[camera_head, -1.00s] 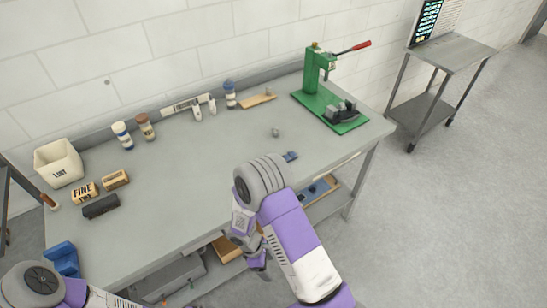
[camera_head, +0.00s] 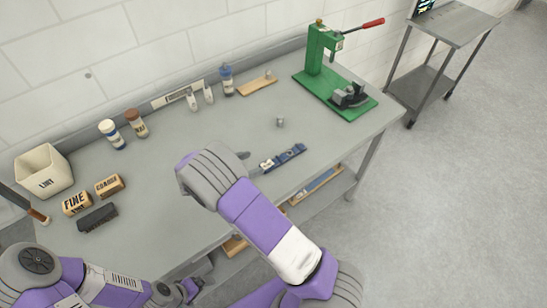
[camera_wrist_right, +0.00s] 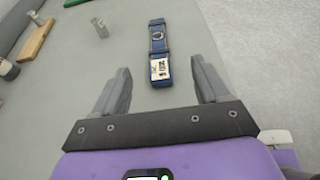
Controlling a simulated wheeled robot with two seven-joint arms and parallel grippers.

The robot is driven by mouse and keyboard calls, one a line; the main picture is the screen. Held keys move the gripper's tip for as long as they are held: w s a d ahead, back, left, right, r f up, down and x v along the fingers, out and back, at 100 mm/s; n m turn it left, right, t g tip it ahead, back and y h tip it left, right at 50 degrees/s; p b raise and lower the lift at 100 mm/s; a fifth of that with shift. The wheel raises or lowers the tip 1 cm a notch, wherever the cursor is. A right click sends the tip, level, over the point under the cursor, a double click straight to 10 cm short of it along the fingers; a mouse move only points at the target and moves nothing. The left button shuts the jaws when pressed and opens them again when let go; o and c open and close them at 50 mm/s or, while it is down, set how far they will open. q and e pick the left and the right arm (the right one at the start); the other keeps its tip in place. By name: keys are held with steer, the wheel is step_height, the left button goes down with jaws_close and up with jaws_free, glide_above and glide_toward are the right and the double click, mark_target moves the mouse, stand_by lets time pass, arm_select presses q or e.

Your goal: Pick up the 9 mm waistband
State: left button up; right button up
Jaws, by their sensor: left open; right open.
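The waistband appears to be a dark blue strip (camera_head: 283,158) with a pale label on one end, lying flat near the front edge of the grey bench. In the right wrist view the blue strip (camera_wrist_right: 157,42) lies ahead, its labelled end towards my fingers. My right gripper (camera_wrist_right: 160,68) is open and empty, a finger on either side of the strip's line, not touching it. In the head view my forearm mostly hides this gripper. My left gripper (camera_head: 187,290) is low at the bench front, small and partly hidden, away from the strip.
A small grey metal piece (camera_head: 280,122) stands behind the strip. A green press (camera_head: 322,75) with a red-tipped lever is at the back right. Bottles, a wooden board (camera_head: 257,83), brushes and a white LINT bin (camera_head: 45,172) line the back and left. The bench middle is clear.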

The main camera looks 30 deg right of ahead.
mark_target(267, 164)
steer(key=f+b, duration=0.1)
steer(key=f, duration=0.1)
steer(key=w+f+b, duration=0.1)
steer(key=shift+f+b, duration=0.35)
steer(key=shift+f, duration=0.05)
steer(key=shift+w+d+f, duration=0.1)
steer(key=shift+d+f, duration=0.05)
steer(key=shift+x, duration=0.8)
steer(key=x, duration=0.5)
steer(key=shift+d+f, duration=0.2)
steer(key=shift+f, duration=0.15)
arm_select(q)
steer(key=f, duration=0.2)
steer(key=w+f, duration=0.1)
steer(key=f, duration=0.1)
arm_select(e)
steer(key=c, duration=1.1)
